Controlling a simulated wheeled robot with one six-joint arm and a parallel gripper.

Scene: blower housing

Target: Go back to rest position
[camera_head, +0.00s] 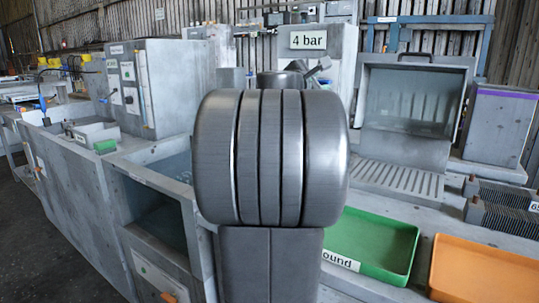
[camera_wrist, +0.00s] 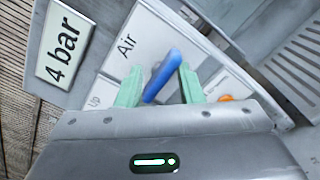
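In the wrist view my gripper (camera_wrist: 160,69) has two pale green fingers standing apart. A blue lever (camera_wrist: 162,74) shows between them, slanted, on or in front of a light grey panel (camera_wrist: 118,52) lettered "Air". Grey gaps show beside the lever, more clearly on the right, and I cannot tell whether its lower end touches the left finger.
A "4 bar" sign (camera_head: 308,40) stands behind my arm. A green tray (camera_head: 372,244) and an orange tray (camera_head: 482,272) lie at the lower right. An open grey cabinet (camera_head: 414,95) with a ribbed ledge stands behind them. Dark finned blocks (camera_head: 500,203) sit at the right edge.

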